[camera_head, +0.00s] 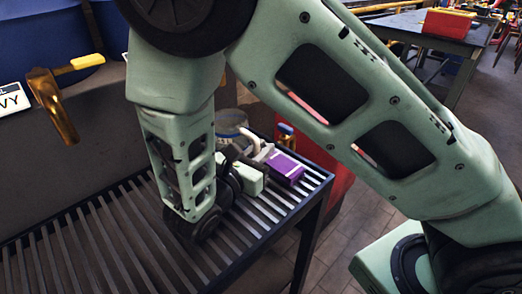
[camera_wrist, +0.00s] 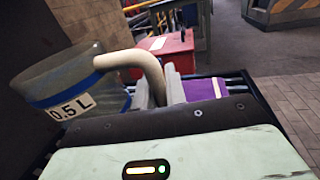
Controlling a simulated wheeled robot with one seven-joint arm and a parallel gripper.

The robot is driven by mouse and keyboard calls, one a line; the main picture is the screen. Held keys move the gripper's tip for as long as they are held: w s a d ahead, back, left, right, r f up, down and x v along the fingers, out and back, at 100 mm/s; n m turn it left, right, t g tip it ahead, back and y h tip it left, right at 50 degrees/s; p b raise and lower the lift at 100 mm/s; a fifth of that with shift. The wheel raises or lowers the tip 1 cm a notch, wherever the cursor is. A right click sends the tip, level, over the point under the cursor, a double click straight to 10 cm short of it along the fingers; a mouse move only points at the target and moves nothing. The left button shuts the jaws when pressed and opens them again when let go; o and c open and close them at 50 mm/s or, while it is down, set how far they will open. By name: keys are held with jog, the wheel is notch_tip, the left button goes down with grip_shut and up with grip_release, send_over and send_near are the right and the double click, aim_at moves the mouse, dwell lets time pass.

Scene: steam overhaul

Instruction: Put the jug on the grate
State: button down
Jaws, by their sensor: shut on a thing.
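The jug (camera_wrist: 75,85) is a grey, see-through vessel with a blue band and a "0.5 L" label in the wrist view. Its beige curved handle (camera_wrist: 140,60) runs between the pale fingers of my gripper (camera_wrist: 158,88), which is shut on it. In the head view the jug (camera_head: 231,121) shows partly behind my arm and gripper (camera_head: 262,153). The grate (camera_head: 110,250) is a dark slatted metal top below my arm. The jug is over or at its far end; its base is hidden, so I cannot tell whether it touches the slats.
A purple box (camera_head: 284,168) lies on the grate beside my gripper. A small orange and blue item (camera_head: 286,134) stands behind it. A red case (camera_wrist: 165,50) is beyond the grate. A brass tool with a yellow handle (camera_head: 55,100) is at left. The grate's near left is clear.

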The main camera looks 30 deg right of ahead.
jog(key=shift+f, duration=0.2)
jog(key=c, duration=1.4)
grip_release()
jog(key=shift+c, duration=0.2)
